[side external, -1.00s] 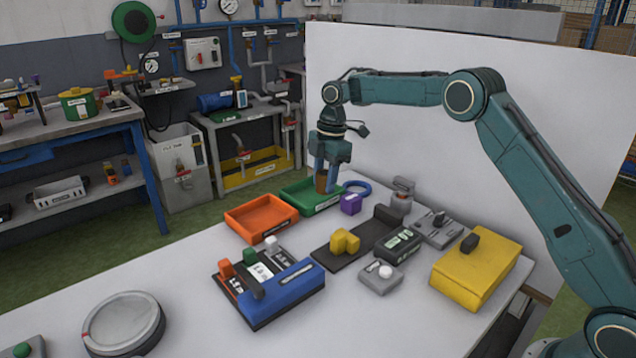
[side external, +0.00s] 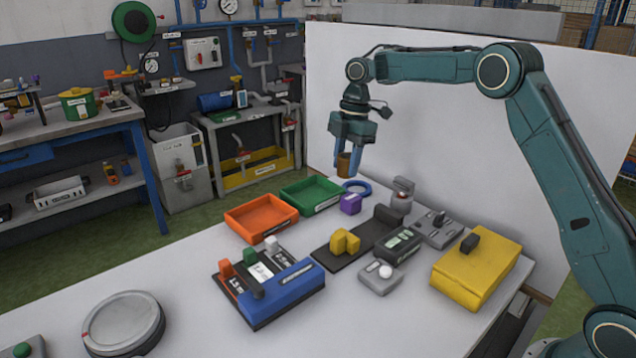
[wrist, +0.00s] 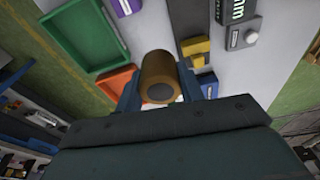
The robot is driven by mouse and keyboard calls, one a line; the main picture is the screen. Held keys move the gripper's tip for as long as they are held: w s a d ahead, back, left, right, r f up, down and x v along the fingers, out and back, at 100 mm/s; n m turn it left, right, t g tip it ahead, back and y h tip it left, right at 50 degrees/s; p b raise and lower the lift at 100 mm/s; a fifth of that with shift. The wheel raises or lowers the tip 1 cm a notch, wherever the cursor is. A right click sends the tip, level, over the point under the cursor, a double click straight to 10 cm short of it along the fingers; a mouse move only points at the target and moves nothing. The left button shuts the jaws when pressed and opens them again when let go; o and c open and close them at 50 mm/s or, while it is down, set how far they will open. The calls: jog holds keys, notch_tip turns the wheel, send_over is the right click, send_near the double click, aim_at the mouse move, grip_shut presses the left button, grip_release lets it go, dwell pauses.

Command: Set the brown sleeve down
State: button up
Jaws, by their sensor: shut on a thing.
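The brown sleeve (side external: 344,165) is a short brown cylinder, held upright between the blue fingers of my gripper (side external: 349,160). In the side view it hangs above the table near the blue ring (side external: 357,187), to the right of the green tray (side external: 311,195). In the wrist view the brown sleeve (wrist: 159,75) shows its dark round end, between the two fingertips of my gripper (wrist: 160,85). My gripper is shut on it. The gap between the sleeve and the table is hard to judge.
An orange tray (side external: 261,218) sits beside the green one; both look empty. A purple block (side external: 350,204) lies near the ring. A yellow piece (side external: 345,242) sits on a dark rail. A yellow box (side external: 476,272) and a blue lever unit (side external: 268,288) stand nearer.

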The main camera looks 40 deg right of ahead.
notch_tip(320, 180, up, 6)
send_over(372, 231)
jog(key=shift+d+r+n, duration=0.15)
jog(key=shift+d+n, duration=0.1)
jog(key=shift+n, duration=0.15)
notch_tip(372, 231, down, 20)
dwell(0.9)
jog(key=o, duration=1.2)
jog(key=shift+f, duration=0.2)
jog(key=shift+r, duration=0.2)
